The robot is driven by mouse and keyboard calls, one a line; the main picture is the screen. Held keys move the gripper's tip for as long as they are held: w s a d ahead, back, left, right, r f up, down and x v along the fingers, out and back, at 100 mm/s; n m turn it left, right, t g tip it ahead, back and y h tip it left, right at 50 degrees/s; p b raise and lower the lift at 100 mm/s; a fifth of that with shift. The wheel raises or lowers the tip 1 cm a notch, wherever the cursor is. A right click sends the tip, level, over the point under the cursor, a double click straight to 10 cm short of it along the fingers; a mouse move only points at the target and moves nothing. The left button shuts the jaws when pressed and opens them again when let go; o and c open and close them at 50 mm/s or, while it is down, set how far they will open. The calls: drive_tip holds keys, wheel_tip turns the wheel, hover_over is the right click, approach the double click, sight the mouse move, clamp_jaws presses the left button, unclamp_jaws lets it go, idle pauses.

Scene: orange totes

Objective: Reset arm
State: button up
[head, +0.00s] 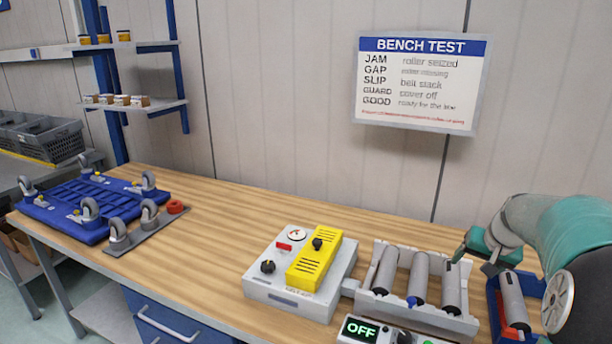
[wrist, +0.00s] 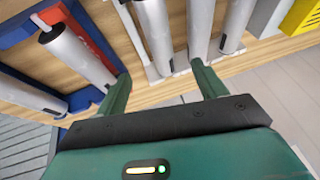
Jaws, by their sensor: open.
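My arm comes in from the right in the head view. My gripper (head: 475,262) hangs over the right end of the roller unit (head: 467,322), near the blue tray (head: 493,298). In the wrist view my gripper (wrist: 163,80) has its two green fingers apart, with nothing held between them. Grey rollers of the unit (wrist: 155,30) lie beyond the fingers there. A loose grey roller (wrist: 78,52) lies in the blue tray to the left, beside a red part. The arm hides some of the tray in the head view.
A grey control box with a yellow cover (head: 315,262) stands left of the roller unit. A display reading OFF (head: 361,330) is at the front. A blue wheeled base (head: 92,205) lies at the far left. The wooden bench (head: 215,240) between is mostly clear.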

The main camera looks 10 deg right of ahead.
drive_tip(key=s+a+r+n, duration=0.2)
drive_tip(key=a+r, duration=0.1)
drive_tip(key=a, duration=0.8)
drive_tip(key=s+a+r+n, duration=0.2)
drive_tip(key=s+a+r, duration=0.1)
drive_tip(key=a, duration=0.8)
drive_tip(key=s+a+f+n, duration=0.2)
drive_tip(key=s+a+n, duration=0.1)
drive_tip(key=s+a, duration=1)
drive_tip(key=shift+s+a+f+t+y, duration=0.2)
drive_tip(key=shift+t+y, duration=0.1)
drive_tip(key=shift+y, duration=0.1)
drive_tip(key=shift+d, duration=0.15)
